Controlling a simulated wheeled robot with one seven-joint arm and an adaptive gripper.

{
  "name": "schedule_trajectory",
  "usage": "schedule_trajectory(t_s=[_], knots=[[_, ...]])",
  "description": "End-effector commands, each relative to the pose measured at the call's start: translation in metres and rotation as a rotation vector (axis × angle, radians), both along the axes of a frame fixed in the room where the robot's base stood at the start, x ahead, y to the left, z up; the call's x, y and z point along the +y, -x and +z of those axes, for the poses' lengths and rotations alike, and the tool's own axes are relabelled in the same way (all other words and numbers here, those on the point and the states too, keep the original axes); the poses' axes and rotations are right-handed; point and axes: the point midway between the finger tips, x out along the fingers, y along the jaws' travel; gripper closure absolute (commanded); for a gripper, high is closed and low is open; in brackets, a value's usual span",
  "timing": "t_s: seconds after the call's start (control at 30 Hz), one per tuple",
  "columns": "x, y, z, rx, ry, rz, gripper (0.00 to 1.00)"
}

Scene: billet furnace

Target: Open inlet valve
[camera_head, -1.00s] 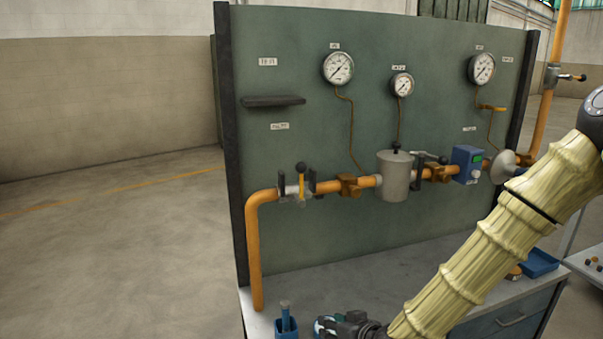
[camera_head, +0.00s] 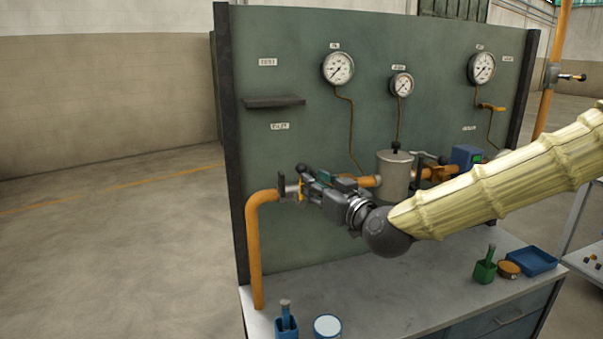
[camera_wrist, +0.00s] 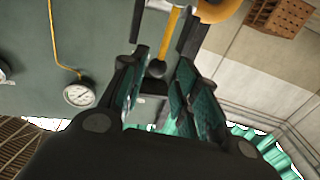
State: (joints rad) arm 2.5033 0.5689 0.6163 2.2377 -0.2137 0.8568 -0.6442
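The inlet valve sits on the left end of the orange pipe (camera_head: 255,235), with a yellow lever (camera_wrist: 170,35) ending in a black knob (camera_wrist: 157,68). In the head view my gripper (camera_head: 308,184) is at this valve and hides most of it; a bit of the yellow lever shows beside the fingertips. In the wrist view my gripper (camera_wrist: 166,55) has its two green-padded fingers apart, with the lever and knob between them. A gap shows on both sides of the knob, so I see no grip on it.
A small shelf (camera_head: 273,101) juts out above.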

Motion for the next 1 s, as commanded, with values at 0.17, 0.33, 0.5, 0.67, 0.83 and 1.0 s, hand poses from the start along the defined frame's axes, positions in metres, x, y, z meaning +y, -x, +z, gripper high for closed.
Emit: schedule_trajectory(t_s=[0.17, 0.33, 0.5, 0.67, 0.83, 1.0], knots=[[0.013, -0.023, 0.0, 0.002, 0.0, 0.0, 0.69], [0.024, -0.043, 0.001, 0.002, 0.0, 0.0, 0.69], [0.032, -0.057, 0.0, 0.001, 0.0, 0.0, 0.69], [0.036, -0.064, 0.0, 0.001, 0.0, -0.001, 0.69], [0.037, -0.066, 0.0, 0.001, 0.0, 0.0, 0.69], [0.037, -0.065, 0.0, 0.001, 0.0, 0.0, 0.75]])
